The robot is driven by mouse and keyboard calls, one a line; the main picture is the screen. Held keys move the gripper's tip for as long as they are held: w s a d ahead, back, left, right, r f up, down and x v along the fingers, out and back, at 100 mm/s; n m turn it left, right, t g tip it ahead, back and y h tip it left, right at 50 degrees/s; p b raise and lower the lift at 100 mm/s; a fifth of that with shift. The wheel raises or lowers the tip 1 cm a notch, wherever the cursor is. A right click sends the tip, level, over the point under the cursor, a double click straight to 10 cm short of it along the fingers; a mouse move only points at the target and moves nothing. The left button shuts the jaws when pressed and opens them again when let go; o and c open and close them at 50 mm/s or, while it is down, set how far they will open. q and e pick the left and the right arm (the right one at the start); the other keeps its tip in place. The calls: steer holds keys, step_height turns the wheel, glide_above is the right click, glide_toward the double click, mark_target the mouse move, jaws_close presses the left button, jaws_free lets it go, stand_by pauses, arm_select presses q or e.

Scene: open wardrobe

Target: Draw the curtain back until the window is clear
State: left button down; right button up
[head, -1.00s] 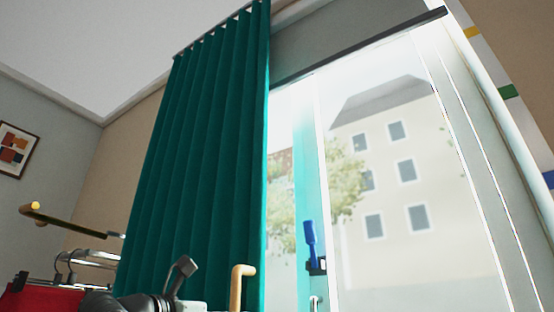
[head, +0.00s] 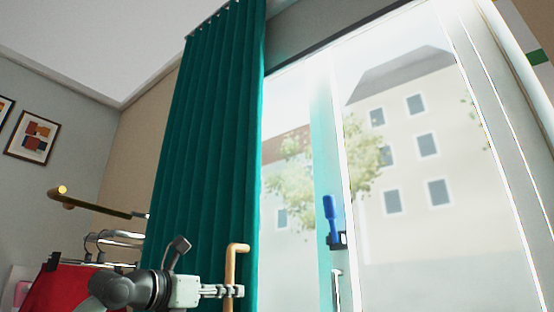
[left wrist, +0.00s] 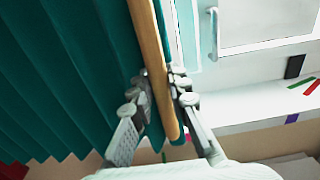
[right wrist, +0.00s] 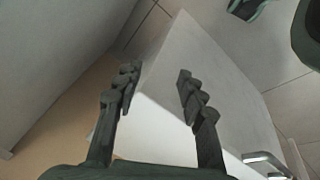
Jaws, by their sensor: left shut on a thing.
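The green curtain (head: 205,150) hangs in folds from its rail at the left part of the window (head: 400,200). Most of the glass to the right of it is uncovered. A wooden wand (head: 230,265) hangs at the curtain's right edge. My left gripper (head: 233,291) is shut on the wand; in the left wrist view the wand (left wrist: 154,60) runs between the fingers, with the curtain (left wrist: 70,80) beside it. My right gripper (right wrist: 155,92) shows only in the right wrist view, with its fingers apart and nothing between them.
A brass rail (head: 95,203) with hangers (head: 115,240) and a red garment (head: 65,285) stands at the lower left. A blue window handle (head: 331,215) sits on the frame. Framed pictures (head: 32,137) hang on the left wall. A pale panel (right wrist: 205,85) lies beyond my right gripper.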

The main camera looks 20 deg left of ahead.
stand_by(0.5)
arm_select(q)
steer(key=w+a+p, duration=0.1)
steer(key=w+a, duration=0.1)
steer(key=a, duration=0.5)
steer(key=shift+w+a+p, duration=0.3)
steer(key=shift+w+p, duration=0.1)
steer(key=shift+a, duration=0.1)
stand_by(0.4)
steer(key=w+a+p, duration=0.2)
steer(key=a+p, duration=0.1)
steer(key=a, duration=0.4)
steer(key=shift+w+a, duration=0.15)
steer(key=shift+w, duration=0.2)
